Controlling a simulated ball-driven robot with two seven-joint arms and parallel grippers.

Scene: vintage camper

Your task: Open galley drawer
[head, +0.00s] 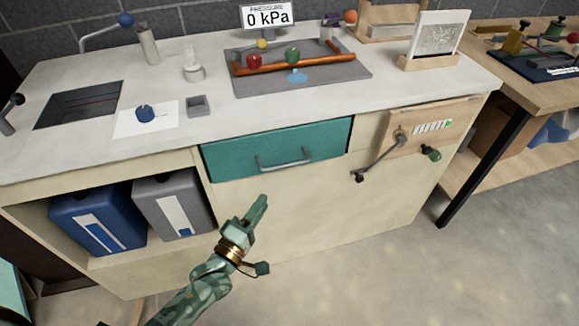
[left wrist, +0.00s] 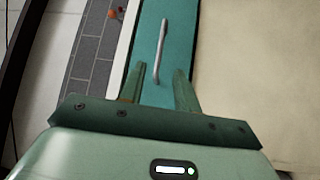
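The galley drawer (head: 235,165) is a teal front below the counter, and it looks closed. A grey bar handle (head: 284,163) sits on its face. My left gripper (head: 261,205) is in front of the cabinet, below and a little left of the handle, and apart from it. In the left wrist view, the two green fingers of my left gripper (left wrist: 156,90) are spread with nothing between them. The handle (left wrist: 161,50) lies ahead of the fingertips on the teal drawer front (left wrist: 180,30). My right gripper is not in view.
The counter (head: 345,112) holds a sink, a pipe board (head: 340,72) and a pressure display (head: 267,16). A crank (head: 378,160) and green knob (head: 432,153) stick out right of the drawer. Blue and grey containers (head: 97,222) stand in the lower left shelf. Floor in front is clear.

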